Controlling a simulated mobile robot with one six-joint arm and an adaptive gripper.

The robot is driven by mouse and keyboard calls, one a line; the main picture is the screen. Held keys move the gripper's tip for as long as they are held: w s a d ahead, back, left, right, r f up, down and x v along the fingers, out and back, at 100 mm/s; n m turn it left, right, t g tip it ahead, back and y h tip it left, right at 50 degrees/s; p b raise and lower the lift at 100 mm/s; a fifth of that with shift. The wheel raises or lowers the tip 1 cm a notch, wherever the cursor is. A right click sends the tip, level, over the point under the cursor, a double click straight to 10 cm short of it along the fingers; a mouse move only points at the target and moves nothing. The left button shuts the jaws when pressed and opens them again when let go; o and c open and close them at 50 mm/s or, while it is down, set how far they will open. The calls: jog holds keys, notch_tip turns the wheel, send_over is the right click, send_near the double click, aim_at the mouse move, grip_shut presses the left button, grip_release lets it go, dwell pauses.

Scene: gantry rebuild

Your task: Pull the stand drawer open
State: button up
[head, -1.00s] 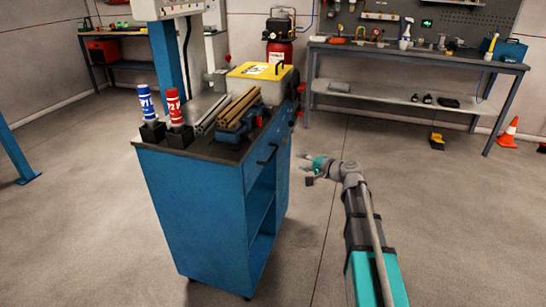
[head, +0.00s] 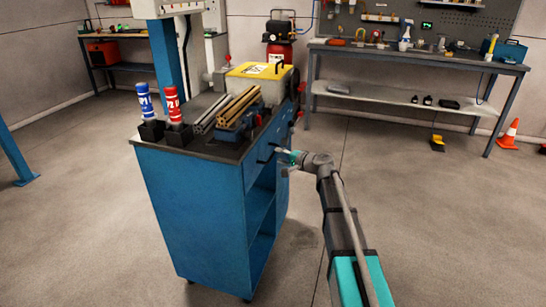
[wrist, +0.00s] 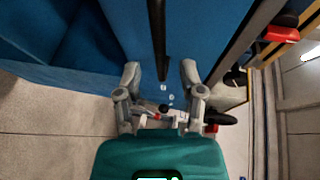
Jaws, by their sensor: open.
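The blue stand (head: 195,215) has a dark top and open shelves under its drawers. The near drawer (head: 254,168) looks flush with the stand's side. Its black bar handle (head: 265,156) shows just left of my gripper (head: 283,155). In the wrist view, the blue drawer front (wrist: 120,25) fills the top. The black handle (wrist: 158,35) runs down the middle and ends between the two fingers of my gripper (wrist: 160,70). The fingers are open, with a gap on each side of the handle. I cannot tell how deep the handle sits between them.
On the stand top are a blue bottle (head: 145,101), a red bottle (head: 174,105), metal and tan bars (head: 238,105), a blue vise (head: 236,130) and a yellow-lidded box (head: 258,82). A workbench (head: 420,58) stands behind.

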aim_at(273, 153)
jog(key=shift+x, duration=1.95)
jog(key=shift+c, duration=0.2)
grip_shut()
